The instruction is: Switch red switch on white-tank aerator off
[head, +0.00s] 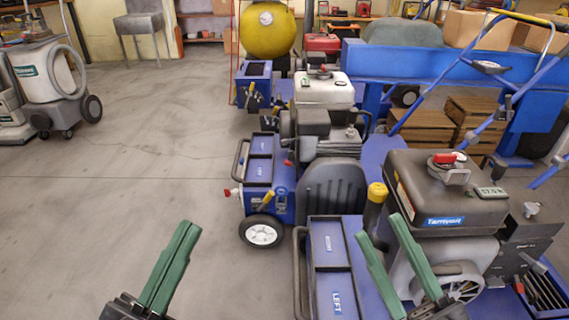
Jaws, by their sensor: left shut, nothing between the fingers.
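The white-tank aerator stands in the middle distance, with its pale tank (325,92) behind a grey engine block and a black seat. A small red part (288,162) shows near its engine; I cannot tell whether this is the red switch or how it is set. My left gripper (187,226) has green fingers pressed together, over bare floor at the lower left, well apart from the machines. My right gripper (381,226) has its green fingers spread and empty, in front of the nearest aerator with the dark tank (440,190).
The blue deck (333,265) of the nearest machine fills the lower right. A white wheel (262,234) and a red knob (232,192) stick out towards the open floor (130,160). A yellow tank (267,35) stands farther back. A white vacuum-like machine (50,75) is at the left.

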